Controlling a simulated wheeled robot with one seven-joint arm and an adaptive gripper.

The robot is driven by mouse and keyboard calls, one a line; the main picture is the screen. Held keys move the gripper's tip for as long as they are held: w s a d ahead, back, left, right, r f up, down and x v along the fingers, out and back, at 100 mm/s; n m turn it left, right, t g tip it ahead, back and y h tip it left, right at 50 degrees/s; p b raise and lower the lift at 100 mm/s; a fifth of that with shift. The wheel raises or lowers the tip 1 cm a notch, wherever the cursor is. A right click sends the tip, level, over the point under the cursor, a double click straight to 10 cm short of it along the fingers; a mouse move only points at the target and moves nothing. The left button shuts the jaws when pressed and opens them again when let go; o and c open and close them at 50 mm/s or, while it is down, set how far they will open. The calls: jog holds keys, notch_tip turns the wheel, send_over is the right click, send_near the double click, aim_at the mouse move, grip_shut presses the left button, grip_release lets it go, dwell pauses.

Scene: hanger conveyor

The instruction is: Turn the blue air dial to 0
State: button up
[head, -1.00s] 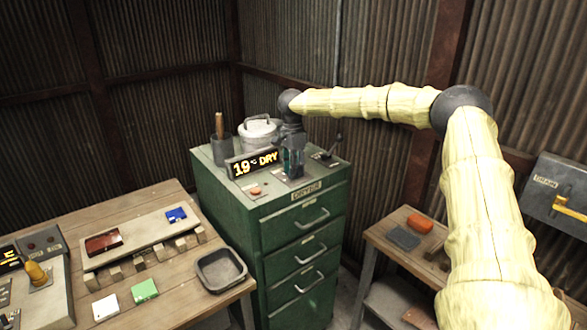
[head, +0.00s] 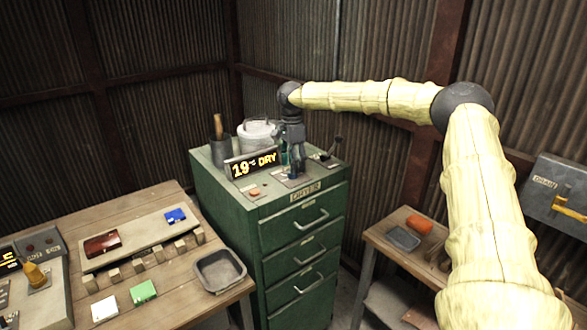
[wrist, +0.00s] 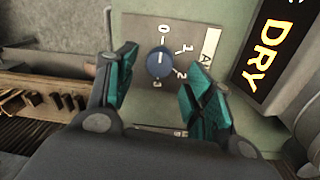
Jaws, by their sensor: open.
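In the head view my gripper (head: 292,163) points down over the top of the green dryer cabinet (head: 222,177), mostly hiding the dial.
A lit display (head: 254,164) reading "19°C DRY" stands left of my gripper. A wooden table (head: 175,300) holds a grey tray (head: 220,270).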

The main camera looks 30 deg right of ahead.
notch_tip(320, 180, up, 10)
jog(key=shift+w+f, duration=0.2)
jog(key=shift+f, duration=0.15)
dwell(0.5)
